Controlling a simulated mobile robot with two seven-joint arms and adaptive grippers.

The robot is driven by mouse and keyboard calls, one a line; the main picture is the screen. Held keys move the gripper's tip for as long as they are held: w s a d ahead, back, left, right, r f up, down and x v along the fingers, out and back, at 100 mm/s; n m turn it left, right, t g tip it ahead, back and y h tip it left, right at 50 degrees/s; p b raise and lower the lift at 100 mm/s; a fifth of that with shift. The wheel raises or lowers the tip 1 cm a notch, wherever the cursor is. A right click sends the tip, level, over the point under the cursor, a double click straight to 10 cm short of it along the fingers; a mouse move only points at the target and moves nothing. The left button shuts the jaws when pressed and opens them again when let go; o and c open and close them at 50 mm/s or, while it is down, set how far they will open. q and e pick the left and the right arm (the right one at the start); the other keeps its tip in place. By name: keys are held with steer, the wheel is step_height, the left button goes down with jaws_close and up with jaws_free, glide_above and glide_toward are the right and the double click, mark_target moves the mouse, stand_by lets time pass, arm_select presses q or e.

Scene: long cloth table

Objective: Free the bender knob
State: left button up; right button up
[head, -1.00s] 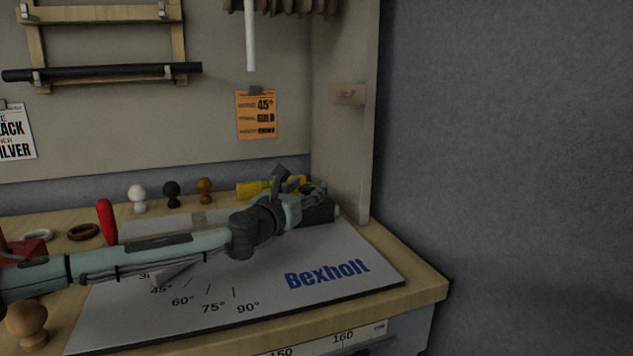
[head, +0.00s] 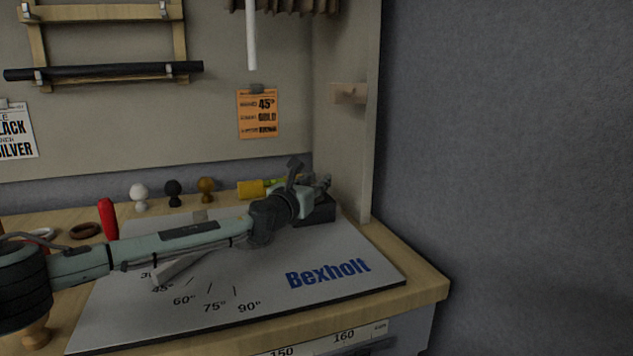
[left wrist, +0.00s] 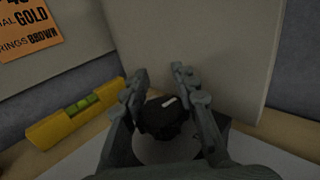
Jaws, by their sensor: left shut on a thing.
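The bender is a grey board (head: 340,300) marked "Bexholt" with angle marks, lying on the bench. A black block (head: 318,215) stands at its far right corner. My left gripper (head: 318,187) is at this block, reaching across the board from the left. In the left wrist view a dark knob (left wrist: 162,116) with a pale highlight sits between the two fingers of the left gripper (left wrist: 162,88). The gripper is shut on it. In the head view the gripper hides the knob. A grey lever (head: 180,270) lies on the board, partly under my arm. My right gripper is out of view.
A yellow level (head: 250,190) lies just left of the gripper. A wooden side panel (head: 348,120) rises close behind it. White (head: 139,194), black (head: 173,192) and brown (head: 205,188) knobs and a red handle (head: 107,218) stand at the left. The board's front right is clear.

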arm_select(q)
jaws_close()
